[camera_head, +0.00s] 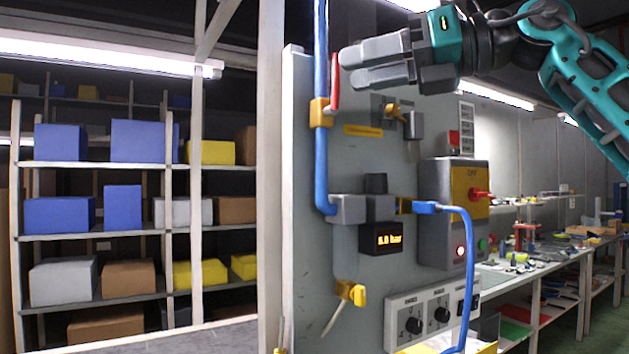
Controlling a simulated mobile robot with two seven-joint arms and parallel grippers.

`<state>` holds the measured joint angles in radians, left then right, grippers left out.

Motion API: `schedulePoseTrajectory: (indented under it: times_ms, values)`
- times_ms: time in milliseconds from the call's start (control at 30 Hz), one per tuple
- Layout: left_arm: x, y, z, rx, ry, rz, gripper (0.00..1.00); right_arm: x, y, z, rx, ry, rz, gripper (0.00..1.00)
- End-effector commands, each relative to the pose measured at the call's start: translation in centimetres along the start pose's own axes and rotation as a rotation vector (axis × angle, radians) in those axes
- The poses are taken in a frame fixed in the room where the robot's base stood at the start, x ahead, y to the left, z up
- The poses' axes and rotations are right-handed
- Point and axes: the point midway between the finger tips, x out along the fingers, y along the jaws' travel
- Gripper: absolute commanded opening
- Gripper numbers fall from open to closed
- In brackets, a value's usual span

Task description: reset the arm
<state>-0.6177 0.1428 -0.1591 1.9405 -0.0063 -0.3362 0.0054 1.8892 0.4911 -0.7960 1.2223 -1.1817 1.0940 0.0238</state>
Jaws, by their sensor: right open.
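My right gripper (350,66) is at the top middle. Its arm (590,85), teal and black, comes in from the upper right. The gripper points left with its grey fingers open, in front of the upper part of a grey panel (375,155). The fingertips are close beside a red lever (335,82) on a blue pipe (321,160); I cannot tell whether they touch it. I see nothing held between the fingers. My left gripper is not in view.
The panel carries a pressure display (389,240) reading 6.0 bar, a yellow control box (470,190) with a red knob, and a blue hose (466,270). Shelves with boxes (58,143) stand at left. A cluttered bench (545,265) runs along the right.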

Motion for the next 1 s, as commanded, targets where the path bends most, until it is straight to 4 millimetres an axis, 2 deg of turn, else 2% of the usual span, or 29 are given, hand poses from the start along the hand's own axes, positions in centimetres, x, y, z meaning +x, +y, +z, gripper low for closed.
schedulePoseTrajectory:
  times_ms: [33, 200, 367, 567, 667, 767, 867, 967, 1000]
  values:
    - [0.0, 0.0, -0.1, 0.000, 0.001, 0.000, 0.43, 1.8, -0.5, -1.6, 0.058, -0.038, 0.068, 0.40]
    - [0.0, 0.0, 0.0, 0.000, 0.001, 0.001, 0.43, 5.0, -1.3, -5.0, 0.281, -0.236, 0.261, 0.40]
    - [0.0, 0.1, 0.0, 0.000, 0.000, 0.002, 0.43, 5.8, -3.3, -8.1, 0.548, -0.447, 0.381, 0.40]
    - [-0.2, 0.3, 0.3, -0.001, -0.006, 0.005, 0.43, 4.8, -7.8, -13.2, 0.933, -0.731, 0.426, 0.40]
    - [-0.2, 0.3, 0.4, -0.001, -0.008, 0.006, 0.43, 3.7, -10.6, -16.8, 1.139, -0.874, 0.402, 0.40]
    - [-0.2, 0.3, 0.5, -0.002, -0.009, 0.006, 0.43, 2.4, -13.5, -21.2, 1.348, -1.015, 0.345, 0.40]
    - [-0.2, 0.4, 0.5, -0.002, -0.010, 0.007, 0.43, 0.9, -15.9, -26.6, 1.556, -1.150, 0.256, 0.40]
    - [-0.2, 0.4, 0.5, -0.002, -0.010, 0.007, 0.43, -0.8, -17.8, -32.9, 1.762, -1.277, 0.131, 0.40]
    - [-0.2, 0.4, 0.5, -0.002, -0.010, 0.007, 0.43, -1.5, -18.2, -35.5, 1.843, -1.325, 0.073, 0.40]
